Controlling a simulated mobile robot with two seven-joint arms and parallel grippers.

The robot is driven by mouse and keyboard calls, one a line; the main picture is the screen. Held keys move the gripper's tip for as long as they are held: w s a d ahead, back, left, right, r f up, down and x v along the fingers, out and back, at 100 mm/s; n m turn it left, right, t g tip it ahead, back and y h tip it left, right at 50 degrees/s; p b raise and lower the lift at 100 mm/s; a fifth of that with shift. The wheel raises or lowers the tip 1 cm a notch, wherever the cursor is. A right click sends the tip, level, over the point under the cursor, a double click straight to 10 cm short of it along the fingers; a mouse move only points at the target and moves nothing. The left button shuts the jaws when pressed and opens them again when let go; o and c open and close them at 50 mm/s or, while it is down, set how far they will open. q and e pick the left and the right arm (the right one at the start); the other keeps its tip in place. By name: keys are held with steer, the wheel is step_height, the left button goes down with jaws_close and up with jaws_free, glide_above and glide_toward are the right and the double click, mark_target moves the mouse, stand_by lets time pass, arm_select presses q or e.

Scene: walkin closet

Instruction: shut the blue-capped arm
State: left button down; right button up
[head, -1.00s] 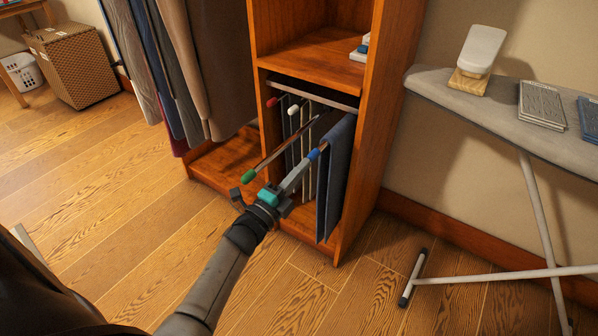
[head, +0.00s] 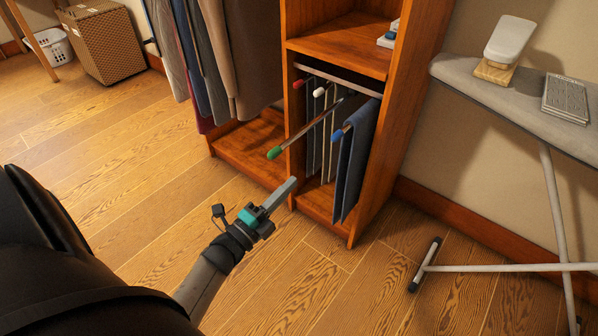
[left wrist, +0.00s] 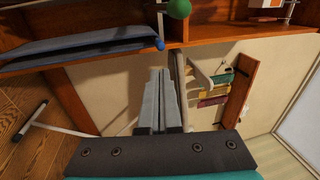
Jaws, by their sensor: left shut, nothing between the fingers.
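The blue-capped arm ends in a blue cap (head: 338,134) at the front right of the trouser rack, with dark blue cloth (head: 357,158) hanging from it. The cap stands further forward than the red and white caps. In the left wrist view the blue cap (left wrist: 159,43) is just beyond my fingertips. My left gripper (head: 293,181) is shut and empty, in front of the rack, below and left of the blue cap and apart from it. The fingers also show in the left wrist view (left wrist: 160,75). My right gripper is not in view.
A green-capped arm (head: 274,153) sticks out far at the left of the rack. Red (head: 297,84) and white (head: 318,92) caps sit further back. Clothes (head: 205,60) hang at left. An ironing board (head: 470,85) stands at right. The floor in front is clear.

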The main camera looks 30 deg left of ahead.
arm_select(q)
steer(key=m+y+b, duration=0.3)
steer(key=m+b, duration=0.1)
steer(key=m, duration=1.2)
glide_toward(333, 141)
steer(key=w, duration=0.5)
steer(key=shift+w+a+r, duration=0.15)
steer(key=shift+w+r, duration=0.3)
steer(key=shift+w, duration=0.4)
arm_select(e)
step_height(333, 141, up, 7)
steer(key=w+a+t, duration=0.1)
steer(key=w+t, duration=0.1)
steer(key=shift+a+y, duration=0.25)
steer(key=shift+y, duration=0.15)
